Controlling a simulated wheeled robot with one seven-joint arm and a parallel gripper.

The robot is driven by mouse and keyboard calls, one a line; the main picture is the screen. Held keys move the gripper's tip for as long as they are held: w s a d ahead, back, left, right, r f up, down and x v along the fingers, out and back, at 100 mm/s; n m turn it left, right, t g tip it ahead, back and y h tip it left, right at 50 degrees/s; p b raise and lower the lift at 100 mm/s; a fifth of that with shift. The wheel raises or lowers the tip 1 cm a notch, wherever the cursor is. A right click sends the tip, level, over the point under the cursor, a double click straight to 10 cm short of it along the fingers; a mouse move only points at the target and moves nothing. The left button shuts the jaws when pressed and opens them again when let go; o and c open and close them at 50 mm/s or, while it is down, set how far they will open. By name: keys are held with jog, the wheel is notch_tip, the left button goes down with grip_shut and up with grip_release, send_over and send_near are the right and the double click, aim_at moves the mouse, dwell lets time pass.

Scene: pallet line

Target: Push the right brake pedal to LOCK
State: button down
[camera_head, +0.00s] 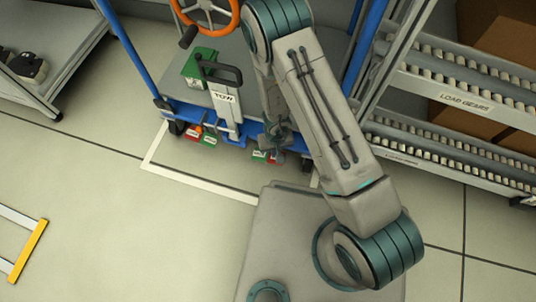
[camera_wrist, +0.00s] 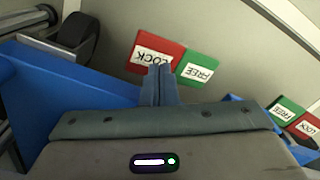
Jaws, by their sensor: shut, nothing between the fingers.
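The right brake's labels are a red LOCK plate (camera_wrist: 141,66) and a green FREE plate (camera_wrist: 197,67), side by side in the wrist view. In the head view the green plate (camera_head: 259,155) and red plate (camera_head: 280,158) show low on the cart's right side, partly covered by my arm. My gripper (camera_head: 275,148) is shut and empty, down at these plates. In the wrist view its fingertips (camera_wrist: 160,70) overlap the plates' lower edges near their border; contact cannot be told. The right pedal itself is not clearly visible, hidden behind my gripper or the blue frame.
Roller racks (camera_head: 455,105) stand close on the right. Floor at left is mostly clear.

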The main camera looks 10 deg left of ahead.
jog(key=shift+f+b, duration=0.85)
jog(key=shift+f, duration=0.5)
dwell(0.5)
jog(key=shift+r+p, duration=2.7)
jog(key=shift+r, duration=0.85)
jog(key=shift+s, duration=0.1)
